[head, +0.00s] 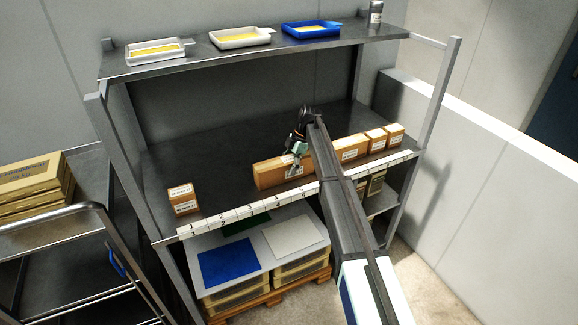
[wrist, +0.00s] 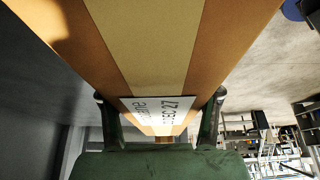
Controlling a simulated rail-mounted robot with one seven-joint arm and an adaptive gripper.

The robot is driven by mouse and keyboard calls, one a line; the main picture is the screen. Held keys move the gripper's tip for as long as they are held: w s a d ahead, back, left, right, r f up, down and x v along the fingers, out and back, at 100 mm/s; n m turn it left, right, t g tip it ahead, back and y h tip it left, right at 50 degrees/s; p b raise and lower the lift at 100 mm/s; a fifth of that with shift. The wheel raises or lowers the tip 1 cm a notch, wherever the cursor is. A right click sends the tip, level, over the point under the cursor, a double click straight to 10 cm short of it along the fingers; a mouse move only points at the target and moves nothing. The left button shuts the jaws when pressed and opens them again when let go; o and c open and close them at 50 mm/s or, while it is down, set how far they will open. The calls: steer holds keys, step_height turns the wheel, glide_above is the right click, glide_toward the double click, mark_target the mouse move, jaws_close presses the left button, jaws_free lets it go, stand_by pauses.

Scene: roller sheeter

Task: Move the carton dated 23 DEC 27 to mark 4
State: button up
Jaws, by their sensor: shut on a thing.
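A long brown carton (head: 268,175) is at the front of the middle shelf, behind about marks 4 and 5 (head: 288,199). My gripper (head: 295,166) is shut on this carton near its labelled part. In the wrist view the carton (wrist: 145,45) fills the top, with a finger on each side. Its white label (wrist: 160,108) is upside down and seems to include "DEC 27"; the day is not legible. I cannot tell whether the carton touches the shelf. My arm hides part of the shelf to its right.
A small carton (head: 183,198) stands at the left, near mark 1. Another carton (head: 352,148) and two small cartons (head: 376,140) stand right of my arm. The shelf (head: 222,180) is bare between the left carton and the held one. Trays (head: 155,53) sit on the top shelf.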

steer(key=o, duration=1.6)
steer(key=b+v, duration=0.4)
steer(key=v, duration=0.8)
steer(key=shift+w+r, duration=0.1)
steer(key=shift+r, duration=0.05)
